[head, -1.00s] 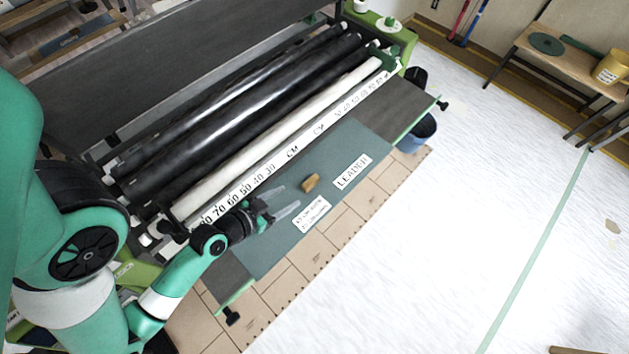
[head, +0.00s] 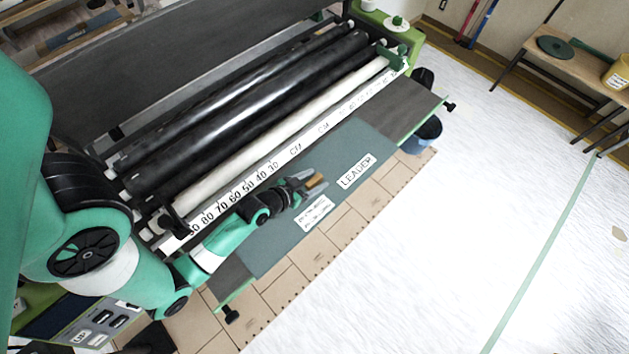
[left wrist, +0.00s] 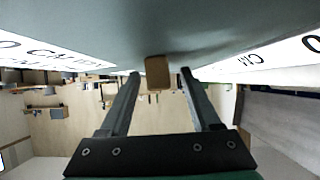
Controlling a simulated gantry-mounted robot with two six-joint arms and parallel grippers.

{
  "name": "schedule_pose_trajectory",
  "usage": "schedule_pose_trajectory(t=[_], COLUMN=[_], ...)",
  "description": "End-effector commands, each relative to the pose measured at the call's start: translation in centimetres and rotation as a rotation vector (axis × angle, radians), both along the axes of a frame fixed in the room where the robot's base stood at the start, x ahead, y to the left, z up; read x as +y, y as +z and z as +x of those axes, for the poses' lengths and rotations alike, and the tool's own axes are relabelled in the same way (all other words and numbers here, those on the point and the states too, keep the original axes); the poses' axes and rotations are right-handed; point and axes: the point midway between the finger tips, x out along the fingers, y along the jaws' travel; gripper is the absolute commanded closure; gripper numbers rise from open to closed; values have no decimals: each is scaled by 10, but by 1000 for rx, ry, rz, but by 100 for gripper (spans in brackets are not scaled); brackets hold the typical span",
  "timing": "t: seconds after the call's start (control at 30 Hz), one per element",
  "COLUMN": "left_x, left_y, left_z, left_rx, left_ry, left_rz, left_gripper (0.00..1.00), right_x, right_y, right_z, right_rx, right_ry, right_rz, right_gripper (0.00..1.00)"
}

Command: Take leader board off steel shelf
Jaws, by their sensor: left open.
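The leader board (head: 366,143) is a flat teal-grey sheet with a white LEADER label, lying on the steel shelf (head: 408,112) at the front of the machine. A small tan handle block (head: 316,181) stands out from the board. My left gripper (head: 310,180) is open at the handle. In the left wrist view the handle (left wrist: 157,72) sits between the spread fingertips (left wrist: 160,74), closer to the left finger, with a gap on both sides. The board's surface (left wrist: 230,42) fills the top of that view. My right gripper is not in view.
Black and white rollers (head: 240,110) and a printed centimetre ruler (head: 262,172) run behind the shelf. A blue bucket (head: 424,134) stands by the shelf's right end. The white floor (head: 480,200) on the right is mostly clear. A wooden bench (head: 575,70) stands at the far right.

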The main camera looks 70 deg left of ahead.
Motion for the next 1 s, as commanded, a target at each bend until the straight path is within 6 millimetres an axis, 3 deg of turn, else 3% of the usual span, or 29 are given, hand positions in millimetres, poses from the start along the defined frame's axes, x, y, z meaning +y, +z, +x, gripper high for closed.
schedule_pose_trajectory(t=[0.2, 0.23, 0.57, 1.0], left_x=[1, 1, 1, 1], left_y=[-1, 0, -1, 0], left_z=[2, 2, 2, 1], left_rx=[0, 0, 0, 0], left_ry=[0, 0, 0, 0], left_rz=[1, 1, 1, 2], left_gripper=[36, 40, 99, 100], right_x=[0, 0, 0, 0], right_y=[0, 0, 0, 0], right_z=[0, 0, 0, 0], right_rx=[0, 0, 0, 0], right_ry=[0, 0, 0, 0], right_rz=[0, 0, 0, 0], right_gripper=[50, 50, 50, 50])
